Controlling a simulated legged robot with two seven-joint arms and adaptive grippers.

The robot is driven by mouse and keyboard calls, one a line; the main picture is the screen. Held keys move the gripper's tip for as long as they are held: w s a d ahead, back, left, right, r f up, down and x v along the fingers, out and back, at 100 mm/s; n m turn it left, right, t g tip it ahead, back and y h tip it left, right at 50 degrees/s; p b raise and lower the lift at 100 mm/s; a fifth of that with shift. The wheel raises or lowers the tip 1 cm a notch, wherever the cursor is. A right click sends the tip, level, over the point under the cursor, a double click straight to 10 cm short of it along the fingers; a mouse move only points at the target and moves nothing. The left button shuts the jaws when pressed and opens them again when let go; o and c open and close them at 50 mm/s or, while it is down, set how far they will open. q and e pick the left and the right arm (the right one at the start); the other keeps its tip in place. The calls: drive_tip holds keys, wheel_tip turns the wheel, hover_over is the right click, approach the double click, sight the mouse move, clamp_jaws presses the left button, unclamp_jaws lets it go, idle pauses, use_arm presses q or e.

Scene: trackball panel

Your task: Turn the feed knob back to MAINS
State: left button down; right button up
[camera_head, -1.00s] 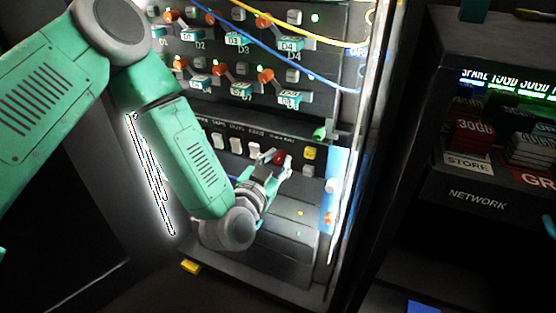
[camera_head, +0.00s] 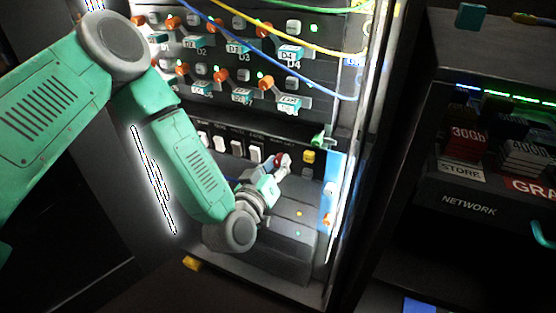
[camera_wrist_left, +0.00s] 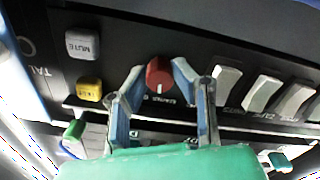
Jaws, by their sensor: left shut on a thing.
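The red feed knob (camera_wrist_left: 158,74) sits on the dark panel strip, with a white pointer line on its face. In the wrist view, my left gripper (camera_wrist_left: 159,82) has one finger on either side of it and is shut on it. In the head view the knob (camera_head: 277,160) is a small red spot, partly hidden by my left gripper (camera_head: 283,163). The lettering around the knob is too small or covered to read, so I cannot tell which position it points to. My right gripper is not in view.
A row of white rocker switches (camera_head: 236,146) lies beside the knob. A yellow button (camera_head: 308,156) and a grey MUTE button (camera_wrist_left: 83,44) are on its other side. Blue and yellow cables (camera_head: 310,87) hang across the upper rack. A dark shelf (camera_head: 470,204) stands at the right.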

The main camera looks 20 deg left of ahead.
use_arm(q)
drive_tip(key=shift+f+n+p, duration=0.1)
drive_tip(key=shift+n+p, duration=0.2)
drive_tip(key=shift+n, duration=1.7)
drive_tip(key=c, duration=1.3)
unclamp_jaws()
drive_tip(key=shift+a, duration=0.1)
drive_tip(key=shift+c, duration=0.2)
drive_tip(key=shift+s, duration=0.15)
drive_tip(key=s, duration=1.1)
drive_tip(key=shift+s+a, duration=0.3)
drive_tip(key=shift+s, duration=0.1)
